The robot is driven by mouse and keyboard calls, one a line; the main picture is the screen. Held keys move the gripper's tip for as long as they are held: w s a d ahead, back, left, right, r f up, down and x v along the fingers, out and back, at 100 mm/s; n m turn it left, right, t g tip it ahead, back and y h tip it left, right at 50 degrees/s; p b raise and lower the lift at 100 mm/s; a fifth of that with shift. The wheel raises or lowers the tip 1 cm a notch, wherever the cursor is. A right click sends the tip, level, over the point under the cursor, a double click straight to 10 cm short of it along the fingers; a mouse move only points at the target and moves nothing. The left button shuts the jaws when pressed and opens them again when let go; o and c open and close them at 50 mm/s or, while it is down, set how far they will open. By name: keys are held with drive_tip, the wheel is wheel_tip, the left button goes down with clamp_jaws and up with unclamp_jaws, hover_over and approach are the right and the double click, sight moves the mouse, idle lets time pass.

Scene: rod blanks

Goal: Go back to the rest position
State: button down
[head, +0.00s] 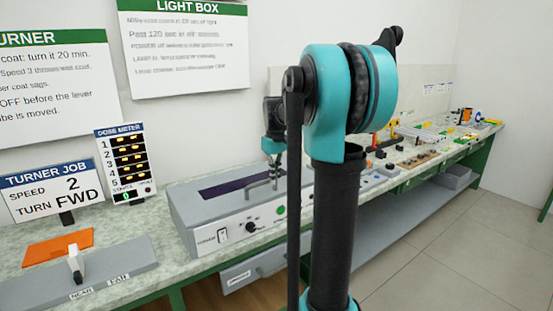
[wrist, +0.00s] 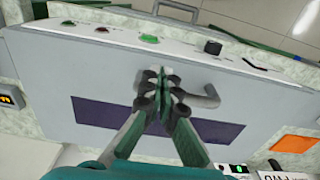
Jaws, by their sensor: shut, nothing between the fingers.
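My gripper (wrist: 163,82) is shut and empty, its fingertips pressed together in the wrist view. It is over the grey top of the light box (head: 190,207), beside the box's bent grey handle (wrist: 205,97); I cannot tell whether they touch. In the head view my arm stands upright in front of the box and hides its right part. The gripper shows only partly there, left of the arm. The box's dark purple window (head: 236,186) is in the top face and also shows in the wrist view (wrist: 95,113).
The bench (head: 150,245) runs along the wall to the right, with several small parts at its far end. A dose meter (head: 126,163), a turner job sign (head: 50,190) and an orange sheet (head: 58,248) are at left.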

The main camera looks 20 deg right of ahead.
wheel_tip(320, 180, up, 8)
drive_tip(key=s+a+f+m+t, duration=0.1)
drive_tip(key=s+a+f+t, duration=0.1)
drive_tip(key=s+f, duration=1)
drive_tip(key=s+a+f+m+t, duration=0.1)
drive_tip(key=s+a+f+m, duration=0.1)
drive_tip(key=s+f, duration=1)
wheel_tip(320, 180, down, 3)
drive_tip(key=shift+s+a+r+m+t, duration=0.1)
drive_tip(key=shift+s+a+m+t, duration=0.2)
drive_tip(key=shift+a, duration=0.45)
drive_tip(key=shift+w, duration=0.15)
